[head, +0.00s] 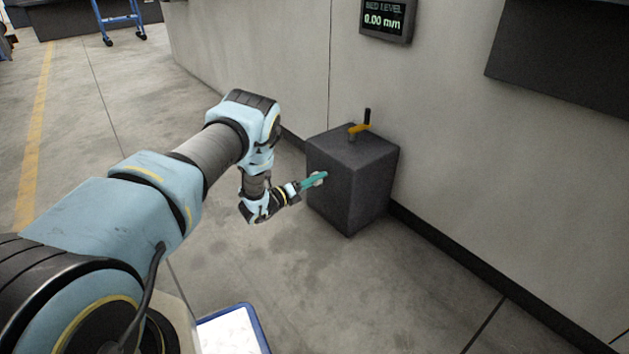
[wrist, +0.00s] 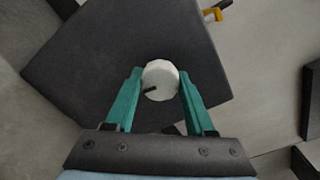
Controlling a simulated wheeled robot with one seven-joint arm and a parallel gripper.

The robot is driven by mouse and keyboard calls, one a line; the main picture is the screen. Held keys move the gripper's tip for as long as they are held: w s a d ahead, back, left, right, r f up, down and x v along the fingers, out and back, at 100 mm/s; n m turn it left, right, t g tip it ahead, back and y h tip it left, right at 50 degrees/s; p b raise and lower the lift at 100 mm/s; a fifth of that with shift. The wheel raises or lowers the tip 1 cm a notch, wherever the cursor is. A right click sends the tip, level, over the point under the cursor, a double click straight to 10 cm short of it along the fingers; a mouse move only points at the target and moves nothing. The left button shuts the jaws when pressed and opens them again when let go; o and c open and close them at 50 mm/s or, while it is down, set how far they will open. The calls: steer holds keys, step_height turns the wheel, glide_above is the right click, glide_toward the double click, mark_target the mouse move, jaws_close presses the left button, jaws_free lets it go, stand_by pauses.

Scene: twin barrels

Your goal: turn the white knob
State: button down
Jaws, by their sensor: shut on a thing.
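The white knob (wrist: 160,76) is a round, faceted dial with a dark mark on its lower left in the wrist view. It sits on the face of a dark grey block (head: 345,190). My gripper (wrist: 160,84) has its two teal fingers on either side of the knob, shut on it. In the head view my gripper (head: 322,177) reaches the block's left front face. There only a small pale bit of the knob (head: 316,183) shows beside the fingers.
A yellow crank with a black handle (head: 360,126) stands on the block's top. A display (head: 386,20) on the wall above reads "BED LEVEL 0.00 mm". The wall (head: 470,130) is close behind the block. A blue-rimmed white tray (head: 250,318) is at the bottom. Floor left of the block is clear.

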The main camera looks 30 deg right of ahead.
steer(key=shift+c, duration=1.3)
jaws_free()
steer(key=p+v, duration=0.3)
steer(key=v, duration=0.7)
steer(key=shift+a+p, duration=0.35)
steer(key=shift+a, duration=0.05)
